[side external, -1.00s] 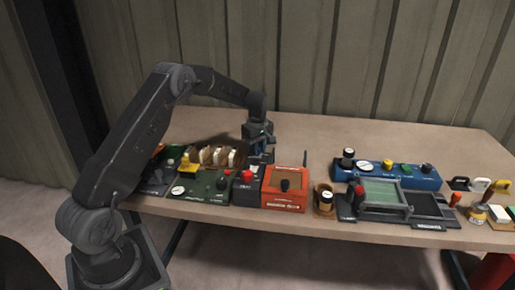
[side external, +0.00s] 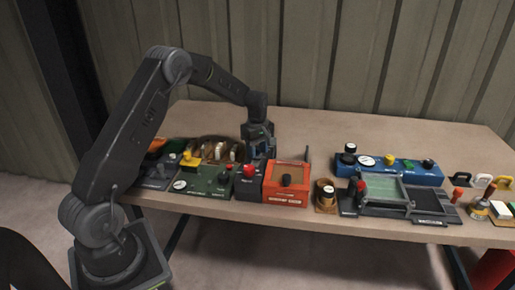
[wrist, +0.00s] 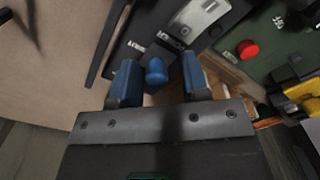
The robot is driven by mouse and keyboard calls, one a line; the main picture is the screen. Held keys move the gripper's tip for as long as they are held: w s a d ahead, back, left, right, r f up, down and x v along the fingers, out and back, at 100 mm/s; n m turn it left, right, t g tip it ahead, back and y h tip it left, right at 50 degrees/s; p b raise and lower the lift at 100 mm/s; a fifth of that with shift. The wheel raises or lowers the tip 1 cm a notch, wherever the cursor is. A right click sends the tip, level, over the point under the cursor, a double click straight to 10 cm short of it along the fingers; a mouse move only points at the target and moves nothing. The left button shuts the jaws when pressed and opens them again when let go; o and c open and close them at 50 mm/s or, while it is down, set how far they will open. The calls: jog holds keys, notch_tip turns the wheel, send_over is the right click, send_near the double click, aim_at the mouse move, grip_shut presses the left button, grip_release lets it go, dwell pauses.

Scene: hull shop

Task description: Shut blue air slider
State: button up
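A blue rounded knob, the blue air slider (wrist: 156,72), shows in the wrist view beside a dark panel (wrist: 165,38). My gripper (wrist: 160,80) is open, with one blue-tipped finger on each side of the knob. Small gaps show between the knob and both fingers, the left one narrower. In the side view my gripper (side external: 262,152) points down behind the dark box with the red button. The slider is hidden there by the gripper and box. The slider's track cannot be made out clearly.
A red button (side external: 249,170) tops the dark box, next to an orange box (side external: 286,199). A green panel (side external: 212,186) and upright pale pieces (side external: 220,151) stand to the left. A blue console (side external: 420,176) is further right. The table behind is clear.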

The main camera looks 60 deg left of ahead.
aim_at(257, 149)
jog(key=shift+o, duration=0.5)
jog(key=shift+a, duration=0.1)
jog(key=shift+r, duration=0.15)
jog(key=shift+w+r, duration=0.1)
jog(key=shift+r, duration=0.2)
notch_tip(257, 149, up, 13)
